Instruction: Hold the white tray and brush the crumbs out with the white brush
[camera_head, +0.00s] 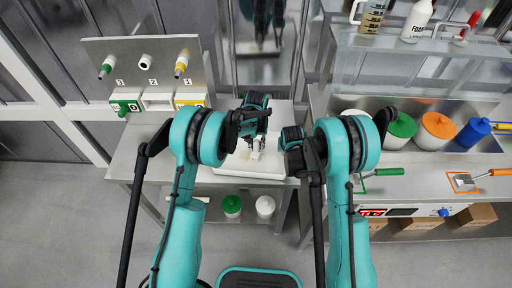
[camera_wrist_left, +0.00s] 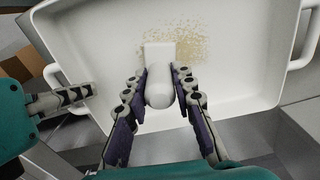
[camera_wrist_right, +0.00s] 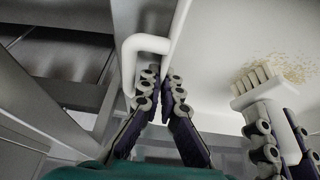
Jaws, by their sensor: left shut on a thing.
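The white tray (camera_head: 230,169) lies on the metal table, with light brown crumbs (camera_wrist_left: 185,42) scattered on its floor. My left gripper (camera_wrist_left: 160,78) is shut on the white brush (camera_wrist_left: 158,96), over the inside of the tray. The pale bristles (camera_wrist_right: 255,78) show in the right wrist view, beside the crumbs. Whether they touch the floor is unclear. In the head view my arms cover part of the tray.
A dispenser panel (camera_head: 145,65) stands behind at left. Green-lidded (camera_head: 232,205) and white-lidded (camera_head: 265,206) containers are below the tray. On the right counter are several lidded containers, a green-handled tool (camera_head: 385,172) and an orange-handled scraper (camera_head: 480,178). Bottles stand on the shelf above.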

